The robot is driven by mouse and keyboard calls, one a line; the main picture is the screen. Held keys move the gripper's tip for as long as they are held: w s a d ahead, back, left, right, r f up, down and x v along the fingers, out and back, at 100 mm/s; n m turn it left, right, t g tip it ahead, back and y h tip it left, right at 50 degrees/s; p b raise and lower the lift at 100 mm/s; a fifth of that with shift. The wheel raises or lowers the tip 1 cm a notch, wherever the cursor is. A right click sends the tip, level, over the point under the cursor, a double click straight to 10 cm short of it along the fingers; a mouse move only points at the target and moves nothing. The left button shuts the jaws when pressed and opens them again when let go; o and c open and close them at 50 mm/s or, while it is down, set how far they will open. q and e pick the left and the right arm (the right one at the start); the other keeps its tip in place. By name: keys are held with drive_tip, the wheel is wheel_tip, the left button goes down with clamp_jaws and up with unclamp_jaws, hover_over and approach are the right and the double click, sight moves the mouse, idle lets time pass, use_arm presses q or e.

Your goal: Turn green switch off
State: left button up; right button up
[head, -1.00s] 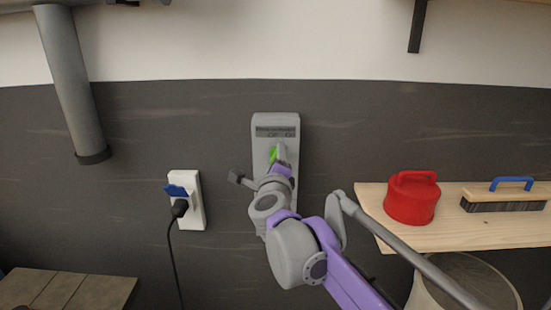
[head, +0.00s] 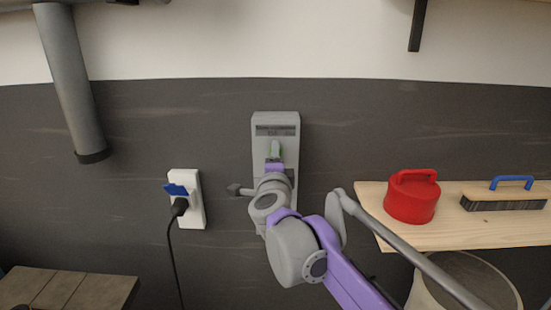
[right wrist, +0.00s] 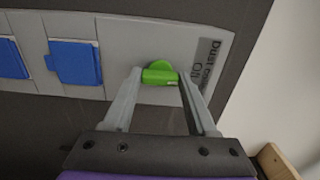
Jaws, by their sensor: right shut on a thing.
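The green switch (right wrist: 160,68) is a round knob with a raised bar on a grey wall panel (head: 276,122). In the right wrist view the two fingers of my right gripper (right wrist: 160,76) stand on either side of the bar, shut on it. In the head view a bit of green switch (head: 274,152) shows just beyond the fingers of my right gripper (head: 275,157); the wrist hides the lower panel. The label beside the switch (right wrist: 205,65) reads sideways, partly legible. My left gripper is not in view.
Blue socket covers (right wrist: 75,62) sit beside the switch on the panel. A white outlet (head: 197,211) with a plugged black cable is at left. A wooden shelf (head: 450,232) at right holds a red lidded container (head: 411,200) and a blue-handled brush (head: 505,197). A grey pipe (head: 70,80) hangs at upper left.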

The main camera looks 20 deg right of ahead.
drive_tip(key=o, duration=1.4)
drive_tip(key=shift+c, duration=0.2)
drive_tip(key=shift+s, duration=0.1)
drive_tip(key=v, duration=1)
drive_tip(key=shift+s+b, duration=0.35)
drive_tip(key=shift+a, duration=0.1)
